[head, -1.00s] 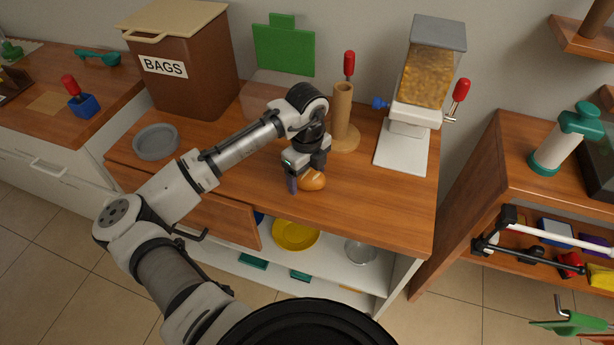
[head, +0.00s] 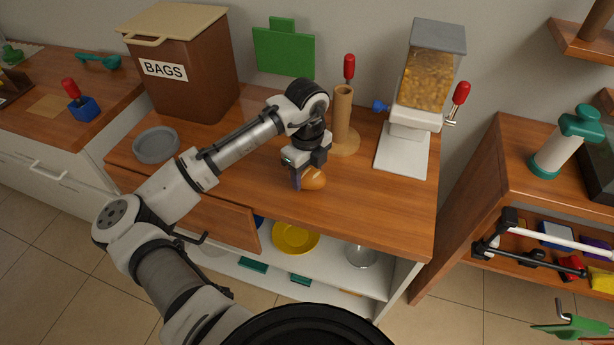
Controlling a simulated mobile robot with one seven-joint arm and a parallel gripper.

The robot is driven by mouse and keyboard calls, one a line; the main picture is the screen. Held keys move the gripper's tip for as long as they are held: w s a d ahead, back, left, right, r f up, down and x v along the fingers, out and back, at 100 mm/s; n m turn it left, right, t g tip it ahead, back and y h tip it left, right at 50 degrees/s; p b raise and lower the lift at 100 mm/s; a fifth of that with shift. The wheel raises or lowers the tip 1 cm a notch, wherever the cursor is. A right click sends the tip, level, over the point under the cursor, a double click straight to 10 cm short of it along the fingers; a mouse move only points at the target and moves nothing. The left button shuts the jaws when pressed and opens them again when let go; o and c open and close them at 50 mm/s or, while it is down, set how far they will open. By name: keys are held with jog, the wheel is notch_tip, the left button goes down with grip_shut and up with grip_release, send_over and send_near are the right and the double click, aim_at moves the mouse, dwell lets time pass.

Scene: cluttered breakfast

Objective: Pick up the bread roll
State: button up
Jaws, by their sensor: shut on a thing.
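The golden-brown bread roll (head: 314,179) is at the front middle of the wooden counter (head: 375,205). My gripper (head: 304,181) points down over the counter and is shut on the roll. One finger shows on the roll's left side; the other is mostly hidden. I cannot tell whether the roll touches the counter or hangs just above it.
A grey bowl (head: 156,144) and a brown BAGS box (head: 187,80) stand to the left. A wooden cylinder (head: 342,115) with a red-handled tool stands behind the roll, and a cereal dispenser (head: 425,80) behind right. Below are an open drawer (head: 215,222) and a yellow bowl (head: 294,238).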

aim_at(307, 171)
notch_tip(307, 171, up, 18)
jog(key=b, duration=0.1)
jog(key=shift+r, duration=0.25)
